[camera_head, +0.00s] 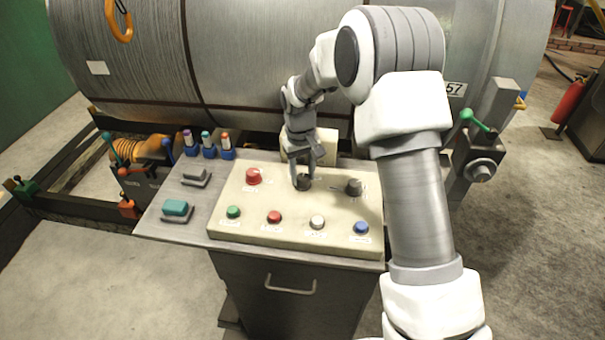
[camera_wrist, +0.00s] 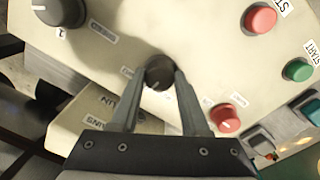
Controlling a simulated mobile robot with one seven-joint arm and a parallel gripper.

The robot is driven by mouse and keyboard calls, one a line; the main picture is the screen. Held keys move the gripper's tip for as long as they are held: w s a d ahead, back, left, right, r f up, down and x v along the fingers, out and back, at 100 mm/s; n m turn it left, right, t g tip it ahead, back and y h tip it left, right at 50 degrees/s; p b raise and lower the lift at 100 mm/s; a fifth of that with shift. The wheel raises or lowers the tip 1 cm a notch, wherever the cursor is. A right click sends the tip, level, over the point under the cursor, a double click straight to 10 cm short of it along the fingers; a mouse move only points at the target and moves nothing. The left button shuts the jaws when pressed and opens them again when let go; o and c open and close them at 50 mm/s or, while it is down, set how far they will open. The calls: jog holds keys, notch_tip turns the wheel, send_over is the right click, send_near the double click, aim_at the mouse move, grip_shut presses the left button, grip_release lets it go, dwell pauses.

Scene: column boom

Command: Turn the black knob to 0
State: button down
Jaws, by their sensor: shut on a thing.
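My gripper (camera_head: 303,180) reaches down onto the cream control panel (camera_head: 230,190). It is shut on a small black knob (camera_head: 303,184), whose top shows between the two fingertips in the wrist view (camera_wrist: 159,72). A faint light mark shows near the knob's lower edge there; the small labels around it are partly hidden by the fingers and too blurred to read. A second, larger dark knob (camera_head: 354,187) stands to the right, and at the top left of the wrist view (camera_wrist: 62,10), with a white pointer line and a "1" label by it.
A red knob (camera_head: 253,176) is left of my gripper. Green (camera_head: 234,212), red (camera_head: 274,217), white (camera_head: 317,222) and blue (camera_head: 361,228) buttons line the panel's front. A teal switch (camera_head: 176,208) is further left. A large cable drum (camera_head: 250,60) stands behind.

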aim_at(301, 178)
jog(key=shift+r+n, duration=0.1)
jog(key=shift+n, duration=0.2)
jog(key=shift+c, duration=2)
grip_release()
notch_tip(301, 178, up, 17)
jog(key=shift+a+r+p, duration=0.15)
jog(key=shift+a+p, duration=0.15)
jog(key=shift+p, duration=0.1)
jog(key=shift+s+r, duration=0.1)
jog(key=shift+s, duration=0.05)
jog(key=s+d+r+m+t, duration=0.1)
jog(key=s+d+r, duration=0.2)
jog(key=s, duration=0.4)
jog(key=s+d+r+m+t, duration=0.1)
jog(key=s+d+r+t, duration=0.2)
jog(key=s, duration=0.4)
jog(key=s+d+r+m, duration=0.1)
jog(key=s+d+r, duration=0.3)
jog(key=s, duration=0.3)
jog(key=s+d+f+m+t, duration=0.1)
jog(key=s+f, duration=0.2)
jog(key=s, duration=0.5)
jog(key=shift+s+d+f, duration=0.2)
jog(key=shift+s+d, duration=0.2)
